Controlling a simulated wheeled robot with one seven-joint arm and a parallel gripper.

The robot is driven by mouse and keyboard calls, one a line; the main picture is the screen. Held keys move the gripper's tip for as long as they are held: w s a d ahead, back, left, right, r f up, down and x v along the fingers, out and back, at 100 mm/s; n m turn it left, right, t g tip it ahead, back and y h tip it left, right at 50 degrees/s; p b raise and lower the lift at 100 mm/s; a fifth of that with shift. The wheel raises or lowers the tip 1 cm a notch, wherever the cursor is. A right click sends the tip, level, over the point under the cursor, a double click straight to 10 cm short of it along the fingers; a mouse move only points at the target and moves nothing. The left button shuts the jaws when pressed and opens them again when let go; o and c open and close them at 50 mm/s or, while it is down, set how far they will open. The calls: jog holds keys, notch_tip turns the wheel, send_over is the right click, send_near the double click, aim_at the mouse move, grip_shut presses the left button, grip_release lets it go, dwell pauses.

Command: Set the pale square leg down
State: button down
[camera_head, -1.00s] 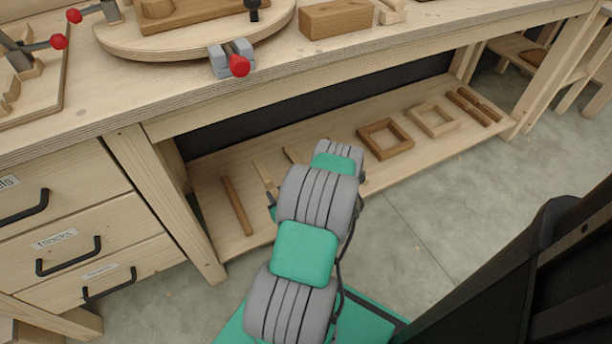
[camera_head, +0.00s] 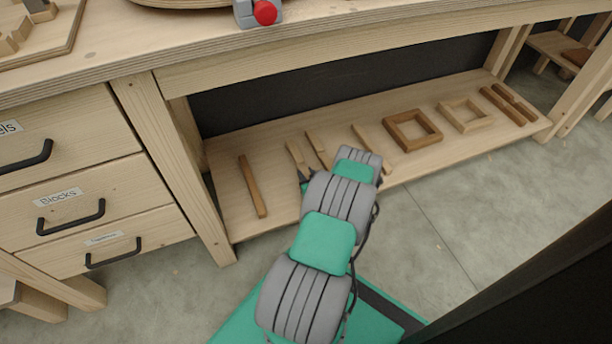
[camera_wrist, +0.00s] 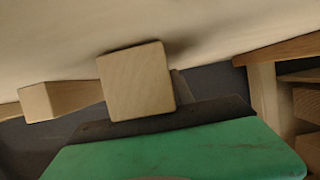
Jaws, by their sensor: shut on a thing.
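In the wrist view the square end of the pale leg (camera_wrist: 137,82) faces the camera, just beyond the green body of my gripper (camera_wrist: 172,105). A soft shadow lies beside it on the pale surface; I cannot tell whether it touches that surface. In the head view the pale leg (camera_head: 297,157) shows over the low shelf (camera_head: 228,208), its near end at my gripper (camera_head: 304,184). My gripper is shut on it. The fingers are mostly hidden by my arm.
The bench top (camera_head: 180,45) overhangs the shelf.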

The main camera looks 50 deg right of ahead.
jog(key=shift+f, duration=0.15)
jog(key=c, duration=1.1)
grip_release()
jog(key=shift+r, duration=0.25)
jog(key=p+v, duration=0.4)
jog(key=v, duration=0.7)
jog(key=shift+s+r+p, duration=0.15)
jog(key=shift+s+p, duration=0.1)
jog(key=shift+p, duration=0.05)
jog(key=shift+s+a, duration=0.1)
jog(key=shift+a, duration=0.05)
